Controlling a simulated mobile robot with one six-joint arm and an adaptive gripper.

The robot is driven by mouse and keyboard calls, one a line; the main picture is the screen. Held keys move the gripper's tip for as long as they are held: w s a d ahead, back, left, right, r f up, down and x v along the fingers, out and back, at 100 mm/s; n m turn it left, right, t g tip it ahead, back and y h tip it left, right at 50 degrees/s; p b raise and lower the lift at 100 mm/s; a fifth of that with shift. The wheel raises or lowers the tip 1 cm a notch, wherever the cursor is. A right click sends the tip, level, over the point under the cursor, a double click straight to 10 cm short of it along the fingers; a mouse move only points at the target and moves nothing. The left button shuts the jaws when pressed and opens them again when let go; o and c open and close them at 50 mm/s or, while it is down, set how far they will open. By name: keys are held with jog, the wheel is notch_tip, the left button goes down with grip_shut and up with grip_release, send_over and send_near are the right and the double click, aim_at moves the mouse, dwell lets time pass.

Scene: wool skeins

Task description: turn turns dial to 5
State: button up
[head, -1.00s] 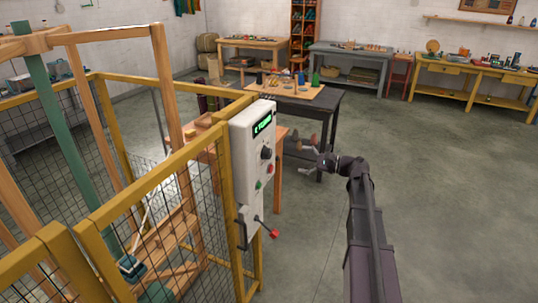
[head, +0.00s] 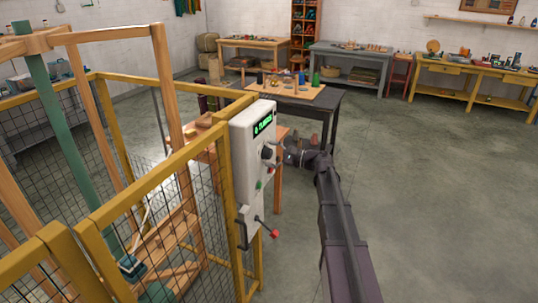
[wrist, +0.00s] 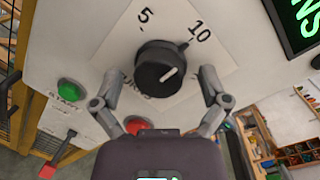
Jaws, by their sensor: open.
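The turns dial (wrist: 158,62) is a round black knob on a pale plate marked 5 and 10. In the wrist view, a small tab at its rim faces the 10, and a white line crosses its face. The dial also shows in the head view (head: 267,153). My gripper (wrist: 160,78) is open, its fingers on either side of the dial's lower part; contact cannot be told. In the head view my gripper (head: 276,157) is at the dial's right. The display (head: 263,125) shows green text ending in TURNS; its number is too small to read surely.
The white control box (head: 244,178) also carries a green START button (wrist: 70,91), a red button (wrist: 138,125) and a red-knobbed lever (head: 275,233). A yellow mesh fence (head: 150,180) stands left of it. A dark table (head: 325,108) is behind. The floor to the right is clear.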

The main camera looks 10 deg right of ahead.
jog(key=shift+a, duration=0.1)
jog(key=c, duration=1.1)
jog(key=shift+r+n, duration=0.1)
jog(key=shift+n, duration=0.4)
jog(key=n+p, duration=0.1)
jog(key=n, duration=0.1)
jog(key=shift+n, duration=0.3)
jog(key=n+h, duration=0.1)
jog(key=n, duration=0.2)
jog(key=shift+s+p, duration=0.1)
jog(key=shift+p, duration=0.2)
jog(key=n, duration=0.6)
jog(key=shift+t+h+p, duration=0.3)
jog(key=shift+h+p, duration=0.05)
jog(key=shift+h, duration=0.05)
